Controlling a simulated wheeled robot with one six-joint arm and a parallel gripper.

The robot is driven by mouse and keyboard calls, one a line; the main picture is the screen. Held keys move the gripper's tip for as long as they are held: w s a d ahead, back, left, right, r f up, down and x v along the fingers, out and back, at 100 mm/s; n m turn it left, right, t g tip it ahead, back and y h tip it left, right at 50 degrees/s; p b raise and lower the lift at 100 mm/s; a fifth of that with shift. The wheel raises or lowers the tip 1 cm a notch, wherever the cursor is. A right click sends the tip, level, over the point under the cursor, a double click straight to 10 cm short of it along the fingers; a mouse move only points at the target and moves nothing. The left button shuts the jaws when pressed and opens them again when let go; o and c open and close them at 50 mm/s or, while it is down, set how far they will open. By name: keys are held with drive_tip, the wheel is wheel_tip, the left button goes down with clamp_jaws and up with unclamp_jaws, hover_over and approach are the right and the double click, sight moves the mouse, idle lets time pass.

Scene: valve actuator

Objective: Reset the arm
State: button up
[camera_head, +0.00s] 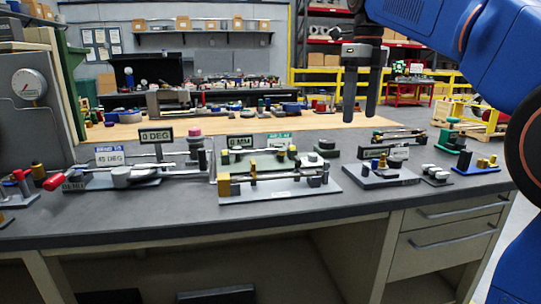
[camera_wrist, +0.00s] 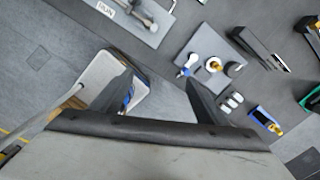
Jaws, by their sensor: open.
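My gripper (camera_head: 361,112) hangs above the right half of the grey workbench (camera_head: 300,226), fingers pointing down. The two dark fingers are apart with nothing between them, and they touch nothing. In the wrist view, my gripper (camera_wrist: 158,92) also shows its fingers spread, with bench and floor beyond. My blue arm reaches in from the upper right. A valve fixture with a red-ended lever (camera_head: 56,181) lies at the bench's left, by a "45 DEG" sign (camera_head: 110,158) and a "0 DEG" sign (camera_head: 156,135).
A slide fixture with a brass block (camera_head: 224,185) sits mid-bench near a "0 MM" sign (camera_head: 240,142). A grey plate with knobs (camera_head: 381,176) and small switch blocks (camera_head: 436,175) stand at the right. A gauge panel (camera_head: 28,85) rises at the left. Air around my gripper is clear.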

drive_tip(key=s+d+f+n+t, duration=0.2)
drive_tip(key=s+d+f+n, duration=0.1)
drive_tip(key=s+f+n, duration=1.1)
drive_tip(key=s+d+f+n+t, duration=0.2)
drive_tip(key=s+f+n, duration=1.2)
drive_tip(key=f, duration=0.8)
drive_tip(key=shift+s+d+t, duration=0.3)
drive_tip(key=shift+d, duration=0.6)
